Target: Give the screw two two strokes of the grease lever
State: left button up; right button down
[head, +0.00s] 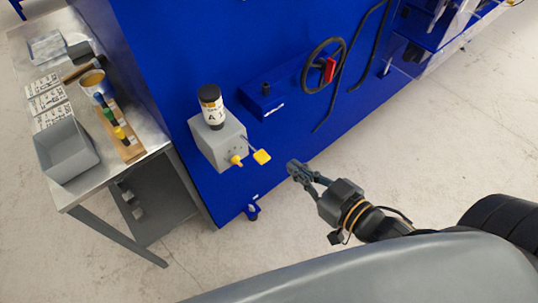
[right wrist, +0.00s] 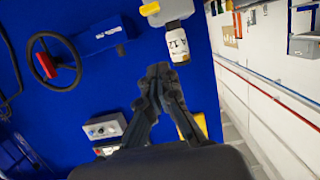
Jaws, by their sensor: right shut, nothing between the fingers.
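The grease unit is a grey box (head: 216,142) on the side of the blue machine, with a dark-capped white cartridge (head: 211,108) upright on top. A thin lever with a yellow paddle (head: 262,157) sticks out of its right side, and a yellow knob (head: 236,160) sits on its front. My right gripper (head: 292,168) is shut and empty, just right of the paddle and apart from it. In the right wrist view the gripper (right wrist: 158,72) points toward the cartridge (right wrist: 178,42), which appears inverted; a yellow part (right wrist: 150,9) shows beyond. I cannot identify screw two. My left gripper is not in view.
A handwheel (head: 306,72) with a red handle and a blue block (head: 262,102) are on the machine. A metal table (head: 146,130) at left holds a grey bin (head: 66,158), a wooden rack (head: 122,133) and cards.

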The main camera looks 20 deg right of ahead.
jog(key=p, duration=0.2)
send_over(269, 158)
jog(key=s, duration=0.2)
notch_tip(269, 158, down, 2)
jog(key=shift+w+a+f+p, duration=0.15)
jog(key=shift+w+f+p, duration=0.05)
jog(key=shift+f, duration=0.95)
jog(key=shift+w+a+f+p, duration=0.1)
jog(key=shift+w+f+p, duration=0.05)
jog(key=shift+f, duration=0.95)
